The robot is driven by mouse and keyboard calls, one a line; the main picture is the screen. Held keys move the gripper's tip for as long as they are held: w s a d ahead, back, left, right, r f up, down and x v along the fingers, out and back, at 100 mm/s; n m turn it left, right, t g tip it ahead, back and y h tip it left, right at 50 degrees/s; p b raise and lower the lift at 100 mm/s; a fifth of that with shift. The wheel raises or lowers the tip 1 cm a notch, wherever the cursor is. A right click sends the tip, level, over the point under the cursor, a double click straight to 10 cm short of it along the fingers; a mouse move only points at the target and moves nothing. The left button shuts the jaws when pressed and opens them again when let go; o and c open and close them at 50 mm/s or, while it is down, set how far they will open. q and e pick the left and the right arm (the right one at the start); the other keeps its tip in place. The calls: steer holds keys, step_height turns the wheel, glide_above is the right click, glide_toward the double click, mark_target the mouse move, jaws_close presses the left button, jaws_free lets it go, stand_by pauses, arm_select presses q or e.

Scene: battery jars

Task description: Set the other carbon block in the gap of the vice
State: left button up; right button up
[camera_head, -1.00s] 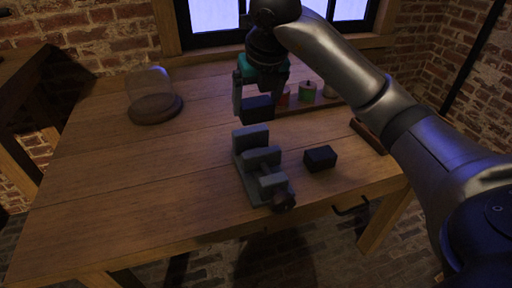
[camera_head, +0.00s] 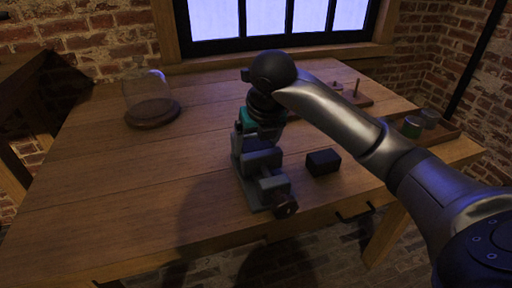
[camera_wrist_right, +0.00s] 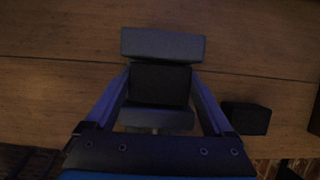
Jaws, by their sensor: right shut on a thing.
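The grey vice (camera_head: 266,182) stands on the table with its screw knob toward the front edge. In the right wrist view its two jaws show, the far jaw (camera_wrist_right: 162,45) and the near jaw (camera_wrist_right: 155,118). My right gripper (camera_wrist_right: 161,86) is shut on a dark carbon block (camera_wrist_right: 160,84), which lies between the jaws as seen from above. How deep the block sits in the gap cannot be told. In the head view the right gripper (camera_head: 258,142) is low at the vice's back. Another black block (camera_head: 322,162) lies on the table right of the vice. The left gripper is not in view.
A glass dome on a round wooden base (camera_head: 153,113) stands at the back left. A green jar (camera_head: 412,127) and a grey jar (camera_head: 430,117) are at the right, by a wooden tray (camera_head: 447,130). A board with pegs (camera_head: 357,98) is behind my arm.

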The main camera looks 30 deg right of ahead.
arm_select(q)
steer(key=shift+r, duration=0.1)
arm_select(e)
steer(key=shift+f, duration=0.15)
steer(key=o, duration=1.3)
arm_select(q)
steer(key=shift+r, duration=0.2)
arm_select(e)
steer(key=p+v, duration=0.4)
steer(key=v, duration=0.6)
steer(key=shift+r, duration=0.3)
arm_select(q)
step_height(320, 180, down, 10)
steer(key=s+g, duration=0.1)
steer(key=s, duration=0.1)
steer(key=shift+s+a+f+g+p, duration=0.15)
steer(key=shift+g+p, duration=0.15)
steer(key=shift+p, duration=0.15)
arm_select(e)
steer(key=shift+v, duration=0.85)
steer(key=shift+s, duration=0.1)
